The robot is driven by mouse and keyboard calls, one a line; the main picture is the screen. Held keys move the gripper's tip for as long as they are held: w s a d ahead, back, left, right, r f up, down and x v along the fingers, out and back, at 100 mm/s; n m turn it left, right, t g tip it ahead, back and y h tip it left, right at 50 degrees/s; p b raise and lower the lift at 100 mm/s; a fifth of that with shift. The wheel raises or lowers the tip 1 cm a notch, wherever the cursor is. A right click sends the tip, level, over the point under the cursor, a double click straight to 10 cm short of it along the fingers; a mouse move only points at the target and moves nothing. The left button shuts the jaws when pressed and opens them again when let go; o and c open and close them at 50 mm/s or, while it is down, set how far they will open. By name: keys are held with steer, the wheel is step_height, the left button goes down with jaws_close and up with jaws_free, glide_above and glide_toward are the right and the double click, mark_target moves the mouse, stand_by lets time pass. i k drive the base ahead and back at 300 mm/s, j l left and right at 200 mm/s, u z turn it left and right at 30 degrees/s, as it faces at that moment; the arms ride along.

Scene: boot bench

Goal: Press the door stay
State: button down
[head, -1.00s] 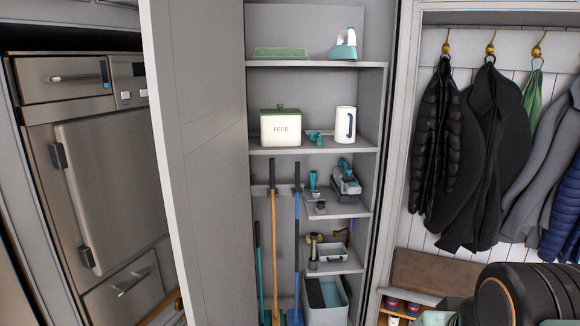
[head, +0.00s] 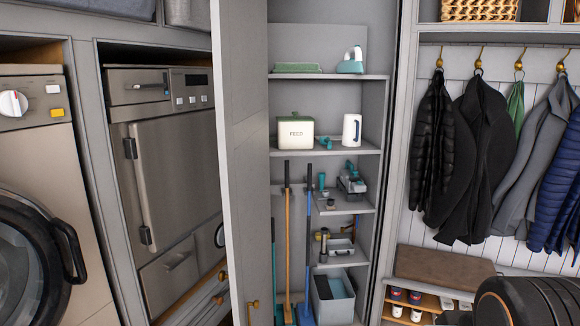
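The tall cupboard door (head: 243,170) stands open in the head view, seen at a steep angle on the left of the cupboard. A brass knob (head: 253,305) shows near its lower edge. I cannot make out a door stay on the door or the cupboard frame. A dark rounded part of my arm shows at the bottom right corner. My gripper's fingers are not in the picture.
The cupboard shelves (head: 330,76) hold a FEED tin (head: 295,132), a white jug (head: 351,130) and tools. Brooms (head: 287,240) stand below, beside a grey bin (head: 333,298). A washing machine (head: 40,200) is at far left. Coats (head: 480,150) hang over a bench at right.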

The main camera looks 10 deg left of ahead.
mark_target(256, 303)
steer(key=k+j, duration=0.45)
steer(key=k, duration=0.2)
steer(key=k+j, duration=0.2)
steer(key=j, duration=0.15)
steer(key=k+j, duration=0.2)
steer(key=j, duration=0.15)
steer(key=k+j, duration=0.15)
steer(key=j, duration=0.2)
steer(key=k+j, duration=0.15)
steer(key=j, duration=0.2)
steer(key=i+j, duration=0.3)
steer(key=j, duration=0.15)
